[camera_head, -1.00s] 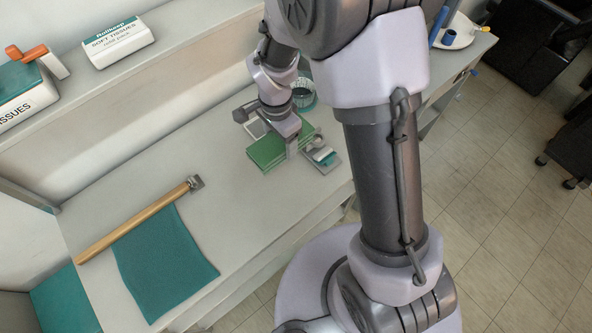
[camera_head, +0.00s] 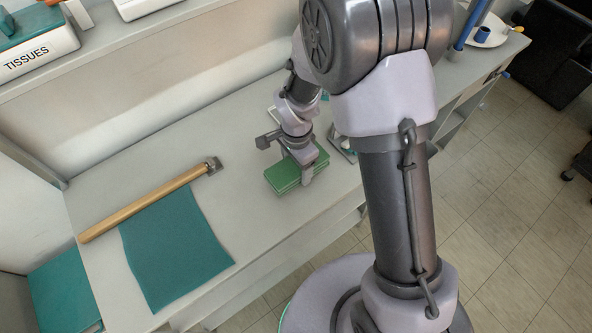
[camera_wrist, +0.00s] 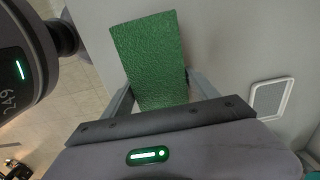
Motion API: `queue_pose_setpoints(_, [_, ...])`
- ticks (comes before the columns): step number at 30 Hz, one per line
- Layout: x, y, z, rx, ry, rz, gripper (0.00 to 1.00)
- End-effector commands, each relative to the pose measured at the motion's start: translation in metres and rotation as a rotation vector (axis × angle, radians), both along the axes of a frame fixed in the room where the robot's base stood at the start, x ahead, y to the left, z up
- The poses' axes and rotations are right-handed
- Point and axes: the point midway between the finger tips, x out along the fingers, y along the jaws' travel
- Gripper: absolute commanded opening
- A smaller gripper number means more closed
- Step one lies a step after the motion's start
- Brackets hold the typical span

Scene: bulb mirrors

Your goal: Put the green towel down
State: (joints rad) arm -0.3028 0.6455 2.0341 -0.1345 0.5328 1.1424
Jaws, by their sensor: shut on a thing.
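The green towel (camera_head: 284,177) is a folded, flat stack in the head view, at the table's front edge side. It also shows between the fingers in the wrist view (camera_wrist: 150,55). My gripper (camera_head: 306,172) is over the towel and shut on it. A finger stands on each side of the towel in the wrist view (camera_wrist: 157,88). I cannot tell whether the towel's underside touches the table.
A tissue box (camera_head: 35,45) stands on the back shelf. A small grey-white object (camera_head: 342,143) lies right of the towel. The table between cloth and towel is bare.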

Motion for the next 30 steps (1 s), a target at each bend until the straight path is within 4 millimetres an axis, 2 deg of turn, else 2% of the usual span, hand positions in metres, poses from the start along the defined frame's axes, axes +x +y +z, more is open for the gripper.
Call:
queue_pose_setpoints(2, [0.003, 0.004, -0.005, 0.000, 0.002, -0.001, 0.24])
queue_pose_setpoints(7, [0.003, 0.004, -0.035, -0.001, 0.003, 0.000, 0.24])
queue_pose_setpoints(17, [0.004, 0.004, -0.039, -0.001, 0.001, -0.001, 0.24])
queue_pose_setpoints(18, [0.003, 0.004, -0.040, -0.001, 0.001, -0.001, 0.70])
queue_pose_setpoints(21, [0.003, 0.003, -0.038, -0.001, 0.001, -0.001, 0.90])
queue_pose_setpoints(30, [0.003, 0.003, -0.037, -0.001, 0.001, -0.001, 0.90])
